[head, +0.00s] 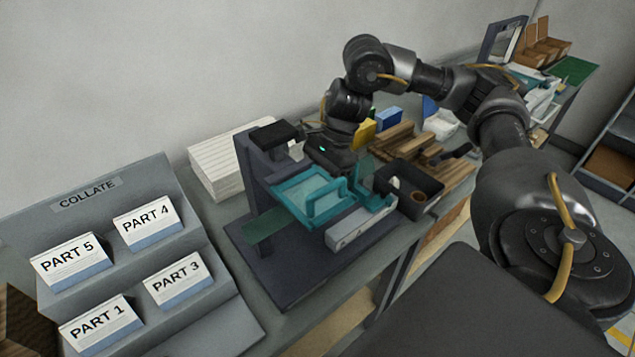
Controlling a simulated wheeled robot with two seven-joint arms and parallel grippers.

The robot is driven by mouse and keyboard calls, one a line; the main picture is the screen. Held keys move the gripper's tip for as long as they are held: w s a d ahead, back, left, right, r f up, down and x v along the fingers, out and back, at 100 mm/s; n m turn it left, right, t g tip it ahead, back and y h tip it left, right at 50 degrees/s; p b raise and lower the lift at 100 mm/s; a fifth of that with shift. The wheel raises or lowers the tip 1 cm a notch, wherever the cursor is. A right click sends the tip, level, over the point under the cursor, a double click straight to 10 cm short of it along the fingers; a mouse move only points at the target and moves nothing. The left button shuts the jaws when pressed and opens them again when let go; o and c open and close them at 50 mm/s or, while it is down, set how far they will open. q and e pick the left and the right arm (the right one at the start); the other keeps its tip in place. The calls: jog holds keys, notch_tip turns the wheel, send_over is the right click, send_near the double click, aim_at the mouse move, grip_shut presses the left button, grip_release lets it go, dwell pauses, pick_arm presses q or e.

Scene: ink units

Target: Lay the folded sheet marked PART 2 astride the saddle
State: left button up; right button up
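The machine with the dark upright frame (254,180) stands on the bench, with teal parts (300,195) on its front. I take these teal parts to be the saddle, but its ridge is not clear. No sheet marked PART 2 can be made out. My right gripper (335,165) is above the back of the teal parts, pointing down. Its fingers are dark and partly hidden, so I cannot tell whether they are open or hold anything. My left gripper is not in view.
A grey COLLATE rack (85,213) at left holds cards PART 5 (70,260), PART 4 (147,224), PART 1 (100,325) and PART 3 (178,280). A white paper stack (220,165) lies behind the machine. A dark bin (408,188) and wooden pieces (400,142) crowd its right.

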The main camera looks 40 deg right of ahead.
jog(key=shift+f, duration=0.4)
dwell(0.3)
jog(key=o, duration=1)
jog(key=shift+r, duration=0.15)
notch_tip(320, 180, up, 8)
jog(key=p, duration=0.8)
